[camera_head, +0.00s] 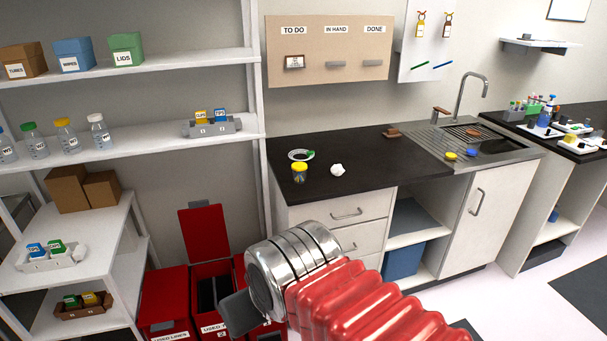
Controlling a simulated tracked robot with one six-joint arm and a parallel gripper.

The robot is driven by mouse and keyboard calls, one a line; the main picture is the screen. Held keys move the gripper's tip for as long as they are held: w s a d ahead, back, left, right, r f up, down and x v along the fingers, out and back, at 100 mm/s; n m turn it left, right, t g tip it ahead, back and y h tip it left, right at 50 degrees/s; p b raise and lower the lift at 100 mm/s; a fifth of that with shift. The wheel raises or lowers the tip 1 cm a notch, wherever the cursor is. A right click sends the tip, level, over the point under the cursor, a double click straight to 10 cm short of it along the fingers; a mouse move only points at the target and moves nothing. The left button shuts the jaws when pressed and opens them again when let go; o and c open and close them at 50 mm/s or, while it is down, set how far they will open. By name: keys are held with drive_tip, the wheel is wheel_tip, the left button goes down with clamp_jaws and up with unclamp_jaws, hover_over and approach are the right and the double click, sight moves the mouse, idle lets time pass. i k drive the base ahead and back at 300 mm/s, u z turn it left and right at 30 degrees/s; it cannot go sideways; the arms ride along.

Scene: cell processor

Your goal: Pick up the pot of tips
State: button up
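My gripper (240,313) is low in front, over the red bins and well apart from the pot. One dark grey finger part shows; the rest is hidden by the wrist or out of frame, so I cannot tell whether it is open.
A white ring-like dish (300,155) and a crumpled white item (338,170) lie beside the pot. The black countertop (370,150) is mostly clear to the right, up to the sink (470,140). Shelves stand left. An open red bin (203,232) is behind my gripper.

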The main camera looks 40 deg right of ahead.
sight(298, 169)
drive_tip(key=u, duration=0.05)
drive_tip(key=i, duration=1)
drive_tip(key=z, duration=0.05)
